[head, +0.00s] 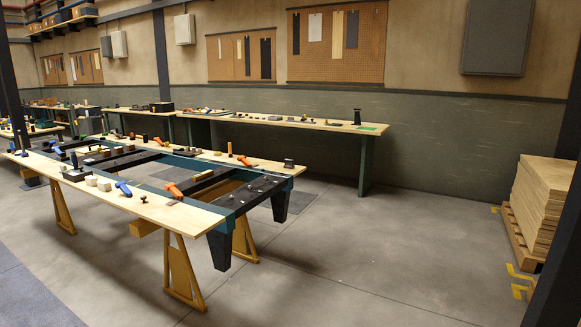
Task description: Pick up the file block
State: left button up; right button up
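I cannot tell for certain which small item is the file block. On the near plank (143,206) lie two pale tan blocks, the left one (91,181) and the right one (104,185), side by side. A small dark reddish piece (171,203) lies farther right, by an orange-handled tool (174,190). A dark block-like item (289,163) stands on the far plank. All are small at this distance. Neither of my grippers is in view.
The planks rest on wooden trestles (182,270) beside a dark green frame (262,192). A blue-handled tool (123,188) lies on the near plank. A long bench (290,122) stands along the back wall. A stack of boards (543,195) stands right. The floor (370,245) between is clear.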

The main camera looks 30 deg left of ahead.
aim_at(289, 162)
jog(key=i+j+u, duration=0.1)
jog(key=i+u, duration=0.2)
jog(key=i, duration=0.5)
jog(key=i+u, duration=0.15)
jog(key=i, duration=1.9)
